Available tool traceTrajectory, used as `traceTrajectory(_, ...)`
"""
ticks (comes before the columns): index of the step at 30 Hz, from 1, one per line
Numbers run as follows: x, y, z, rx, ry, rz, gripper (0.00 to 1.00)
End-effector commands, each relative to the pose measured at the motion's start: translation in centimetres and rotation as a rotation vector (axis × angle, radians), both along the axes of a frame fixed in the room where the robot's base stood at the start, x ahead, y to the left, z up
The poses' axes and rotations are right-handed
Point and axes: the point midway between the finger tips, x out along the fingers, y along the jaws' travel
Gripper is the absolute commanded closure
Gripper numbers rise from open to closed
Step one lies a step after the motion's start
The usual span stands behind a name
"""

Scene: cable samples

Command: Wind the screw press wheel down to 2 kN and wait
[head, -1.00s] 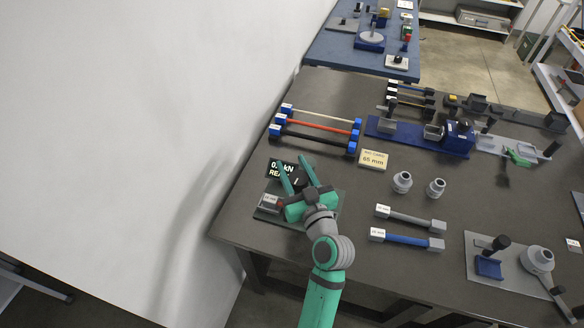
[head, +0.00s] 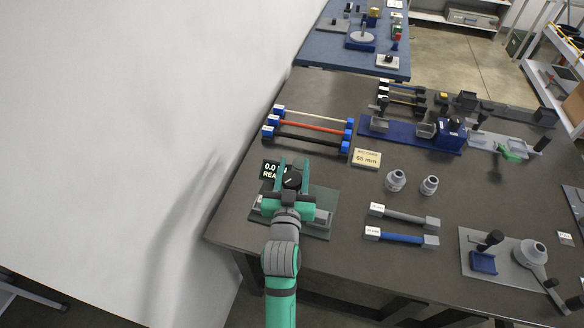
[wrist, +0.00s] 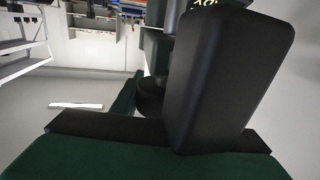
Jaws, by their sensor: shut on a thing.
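The screw press stands near the table's left front corner, on a dark green-grey base plate (head: 318,226). Its black wheel (head: 291,180) shows from above with a pale mark on it. My gripper (head: 291,170) comes from the front, its two green fingers either side of the wheel, shut on it. The black readout (head: 268,170) behind shows "0.0" and "REA"; a finger hides the rest. In the wrist view a large black block (wrist: 232,80) fills the right side; I cannot tell which part it is. The contact itself is hidden there.
A "65 mm" card (head: 366,158) lies right of the press. Cable samples with blue ends (head: 310,122) lie behind it. Two grey fittings (head: 395,180) and two bar samples (head: 402,217) lie to the right. The table's left edge is close beside the press.

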Motion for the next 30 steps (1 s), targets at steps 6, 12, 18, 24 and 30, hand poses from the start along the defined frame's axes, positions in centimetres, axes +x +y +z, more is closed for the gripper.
traceTrajectory(6,-0.1,-0.1,-0.1,-0.001,0.002,-0.099,0.82)
traceTrajectory(12,-0.2,-0.4,0.0,0.000,0.002,-0.196,0.82)
traceTrajectory(18,-0.3,-0.7,-0.1,0.000,0.002,-0.300,0.82)
traceTrajectory(24,-0.5,-1.1,-0.1,0.000,0.001,-0.427,0.82)
traceTrajectory(30,-0.8,-1.6,0.0,-0.002,-0.001,-0.602,0.82)
